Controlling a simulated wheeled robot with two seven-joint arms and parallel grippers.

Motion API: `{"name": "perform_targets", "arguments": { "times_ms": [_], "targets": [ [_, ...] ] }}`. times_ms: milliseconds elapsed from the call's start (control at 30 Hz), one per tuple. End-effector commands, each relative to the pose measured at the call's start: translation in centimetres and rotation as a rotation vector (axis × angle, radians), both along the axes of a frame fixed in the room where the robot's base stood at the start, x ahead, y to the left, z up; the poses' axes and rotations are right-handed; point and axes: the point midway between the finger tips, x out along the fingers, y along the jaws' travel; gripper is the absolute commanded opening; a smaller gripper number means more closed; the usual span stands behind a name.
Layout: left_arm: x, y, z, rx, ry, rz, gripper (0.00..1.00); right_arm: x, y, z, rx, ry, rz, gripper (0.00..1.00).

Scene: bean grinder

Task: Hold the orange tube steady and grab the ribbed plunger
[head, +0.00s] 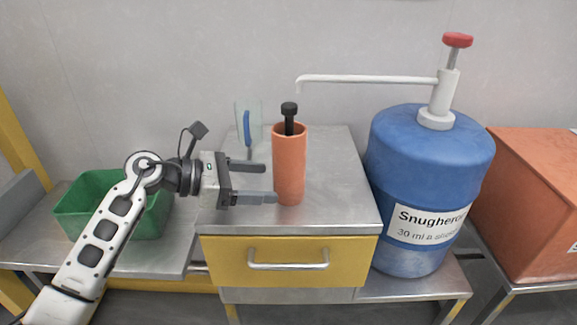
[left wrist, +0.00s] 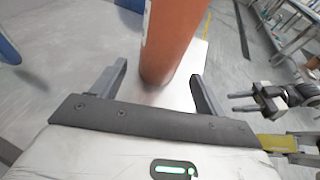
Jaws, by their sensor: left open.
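The orange tube (head: 289,170) stands upright on the metal top of the yellow-drawer cabinet. The black ribbed plunger (head: 289,112) sticks up out of its top. My left gripper (head: 270,182) is open, its fingers pointing at the tube from the left. In the left wrist view the orange tube (left wrist: 168,45) shows between and beyond the two open fingers (left wrist: 160,85), with visible gaps to each side. The plunger is out of that view. A second gripper (left wrist: 245,103), apparently my right one, shows at the right of the left wrist view with its fingers apart, away from the tube.
A blue barrel (head: 415,165) with a white pump spout (head: 365,79) is at right. A green bin (head: 105,210) sits at left. The cabinet top (head: 335,200) is clear right of the tube.

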Motion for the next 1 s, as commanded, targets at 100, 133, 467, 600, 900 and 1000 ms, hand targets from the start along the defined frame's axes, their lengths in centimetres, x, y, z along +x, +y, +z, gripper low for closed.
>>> {"name": "perform_targets", "arguments": {
  "times_ms": [100,133,467,600,900,1000],
  "targets": [
    [0.5,-1.8,-0.5,-0.002,0.0,-0.002,0.74,0.0,0.0,-0.3,-0.001,0.0,0.0,0.36],
    [0.6,-2.1,-0.9,-0.001,-0.001,-0.002,0.74,-0.1,0.0,-0.7,0.001,-0.001,0.001,0.36],
    [1.5,-4.8,-1.6,-0.001,0.001,-0.001,0.74,0.4,0.6,-2.6,0.005,0.025,0.021,0.36],
    [1.5,-5.1,-1.6,-0.001,0.001,0.0,0.74,0.5,0.8,-2.8,0.003,0.032,0.03,0.36],
    [1.5,-5.1,-1.6,-0.002,0.0,0.0,0.51,0.5,0.8,-2.9,0.002,0.033,0.029,0.36],
    [1.5,-5.1,-1.6,-0.002,0.0,0.0,0.44,0.6,0.8,-2.8,0.002,0.032,0.028,0.36]
  ]
}}
